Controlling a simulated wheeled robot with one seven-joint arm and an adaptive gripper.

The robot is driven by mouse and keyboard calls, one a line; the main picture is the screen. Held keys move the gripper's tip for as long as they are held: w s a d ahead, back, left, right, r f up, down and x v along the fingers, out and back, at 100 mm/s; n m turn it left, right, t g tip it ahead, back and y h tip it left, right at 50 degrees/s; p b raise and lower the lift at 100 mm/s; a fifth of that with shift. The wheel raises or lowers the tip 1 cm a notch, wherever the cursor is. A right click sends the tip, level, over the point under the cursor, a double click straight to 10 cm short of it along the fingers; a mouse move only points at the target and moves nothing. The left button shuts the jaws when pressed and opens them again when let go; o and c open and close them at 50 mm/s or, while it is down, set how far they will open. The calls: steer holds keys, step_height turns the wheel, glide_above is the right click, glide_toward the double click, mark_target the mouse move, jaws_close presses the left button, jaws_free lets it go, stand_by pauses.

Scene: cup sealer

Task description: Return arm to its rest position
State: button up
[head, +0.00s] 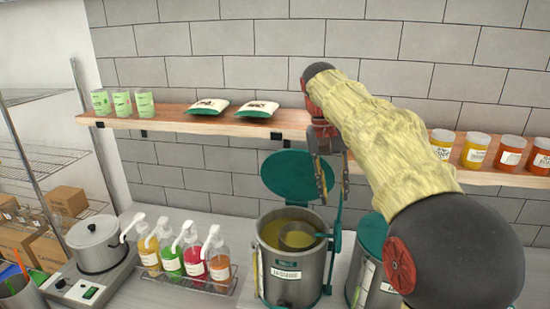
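My arm comes in from the right, in a yellowish textured sleeve with black and red joints. My gripper (333,180) hangs at its end, pointing down in front of the wall shelf, above and to the right of an open metal pot (293,262). Its two narrow fingers show with a gap between them, and I see nothing held there. The pot has a raised green lid (291,174) and holds yellowish liquid. A ladle (298,235) rests in it, with its bowl at the surface.
Several pump bottles (192,258) stand left of the pot, beside a hot plate with a lidded pot (97,243). A second green-lidded pot (372,240) is partly hidden by my arm.

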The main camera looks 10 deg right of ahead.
steer(key=s+a+f+n+t+b, duration=0.1)
steer(key=s+a+f+t+b, duration=0.1)
steer(key=s+f+b, duration=0.5)
steer(key=s+a+f+n+t+y+b, duration=0.1)
steer(key=s+a+f+n+t+b, duration=0.1)
steer(key=s+f+b, duration=0.5)
steer(key=s+a+f+n+t+y+b, duration=0.1)
steer(key=s+a+f+b, duration=0.3)
steer(key=s+f, duration=0.9)
step_height(320, 180, down, 10)
steer(key=t+b, duration=0.1)
steer(key=b, duration=0.2)
steer(key=shift+s+a+n+b, duration=0.15)
steer(key=shift+n+b, duration=0.15)
steer(key=shift+b, duration=0.05)
steer(key=shift+c, duration=0.8)
